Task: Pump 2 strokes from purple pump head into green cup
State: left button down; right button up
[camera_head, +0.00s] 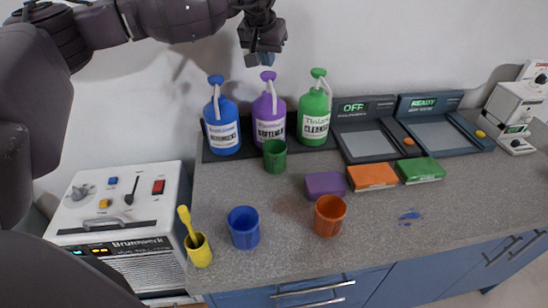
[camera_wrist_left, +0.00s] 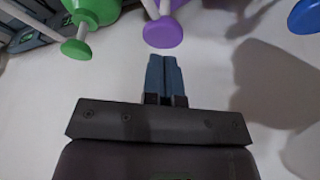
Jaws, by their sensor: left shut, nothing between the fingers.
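The purple pump bottle (camera_head: 269,120) stands on a dark tray between a blue and a green pump bottle. Its purple pump head (camera_head: 268,76) is at the top and also shows in the left wrist view (camera_wrist_left: 162,33). The green cup (camera_head: 275,156) stands upright in front of the purple bottle. My left gripper (camera_head: 267,60) is just above the purple pump head, with its blue fingers (camera_wrist_left: 162,62) shut and empty. Whether the fingertips touch the head I cannot tell. My right gripper is not in view.
The blue pump bottle (camera_head: 221,120) and green pump bottle (camera_head: 314,112) flank the purple one. A blue cup (camera_head: 243,228), an orange cup (camera_head: 330,215) and a yellow cup (camera_head: 199,251) stand nearer the front. Purple (camera_head: 325,185), orange (camera_head: 372,176) and green blocks (camera_head: 420,170) lie at the right.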

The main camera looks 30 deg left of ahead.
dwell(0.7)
pick_arm(q)
jog(key=shift+f, duration=0.4)
jog(key=shift+f, duration=0.35)
